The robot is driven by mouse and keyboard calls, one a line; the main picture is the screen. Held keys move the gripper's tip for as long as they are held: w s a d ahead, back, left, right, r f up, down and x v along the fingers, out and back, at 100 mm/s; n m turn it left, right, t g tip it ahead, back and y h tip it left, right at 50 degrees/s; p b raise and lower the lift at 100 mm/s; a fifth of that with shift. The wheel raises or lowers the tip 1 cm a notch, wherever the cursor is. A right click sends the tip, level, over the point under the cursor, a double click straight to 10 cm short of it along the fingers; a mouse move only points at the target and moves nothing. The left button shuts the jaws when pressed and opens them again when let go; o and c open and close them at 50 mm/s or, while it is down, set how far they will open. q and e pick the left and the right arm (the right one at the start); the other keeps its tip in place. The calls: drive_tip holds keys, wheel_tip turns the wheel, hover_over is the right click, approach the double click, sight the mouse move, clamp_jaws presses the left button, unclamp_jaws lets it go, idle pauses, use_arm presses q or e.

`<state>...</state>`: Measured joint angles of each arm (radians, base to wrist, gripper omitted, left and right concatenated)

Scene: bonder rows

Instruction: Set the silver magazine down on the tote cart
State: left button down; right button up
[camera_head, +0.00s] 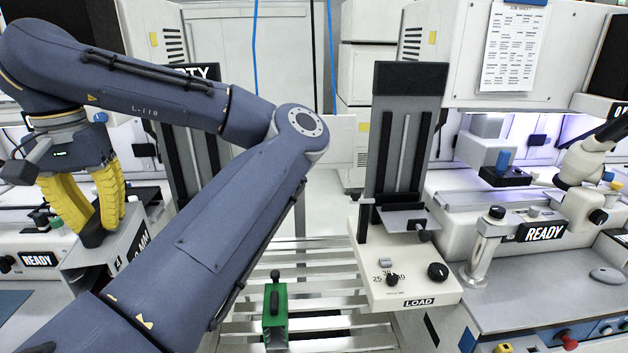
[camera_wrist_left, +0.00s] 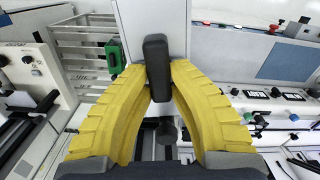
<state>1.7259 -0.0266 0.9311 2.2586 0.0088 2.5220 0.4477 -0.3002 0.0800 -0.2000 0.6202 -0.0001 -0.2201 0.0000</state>
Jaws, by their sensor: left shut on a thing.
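My left gripper (camera_head: 95,225) has yellow ribbed fingers pointing down at the left of the head view, over a white machine unit. In the left wrist view, the left gripper (camera_wrist_left: 156,78) is shut on an upright black handle (camera_wrist_left: 155,62), which looks like the handle of the silver magazine. A pale grey surface shows behind the handle; I cannot tell whether it is the magazine's body. A slatted white rack (camera_head: 335,300), apparently the tote cart, lies at the bottom centre; its slats also show in the left wrist view (camera_wrist_left: 88,52). My right gripper is not in view.
A green magazine (camera_head: 275,318) with a black handle stands on the slats. A white LOAD unit (camera_head: 400,285) with knobs and a tall dark rail stands right of the rack. Bare slats show around the green magazine. My left arm crosses the left half.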

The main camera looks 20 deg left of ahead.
use_arm(q)
drive_tip(key=shift+w+d+f, duration=0.15)
drive_tip(key=shift+f, duration=0.25)
drive_tip(key=shift+w+d+f, duration=0.1)
drive_tip(key=shift+f, duration=0.3)
drive_tip(key=w+f+m, duration=0.5)
drive_tip(key=w+m, duration=0.2)
drive_tip(key=w, duration=0.5)
drive_tip(key=w+f+m, duration=0.6)
drive_tip(key=w+m, duration=0.1)
drive_tip(key=w, duration=0.6)
drive_tip(key=w+d+f+m, duration=0.8)
drive_tip(key=w+d+m, duration=0.1)
drive_tip(key=d+m, duration=0.15)
drive_tip(key=w+d+f+m, duration=0.7)
drive_tip(key=w+d+m, duration=0.2)
drive_tip(key=d, duration=0.3)
wheel_tip(320, 180, down, 20)
drive_tip(key=shift+a+f, duration=0.2)
drive_tip(key=shift+f, duration=0.15)
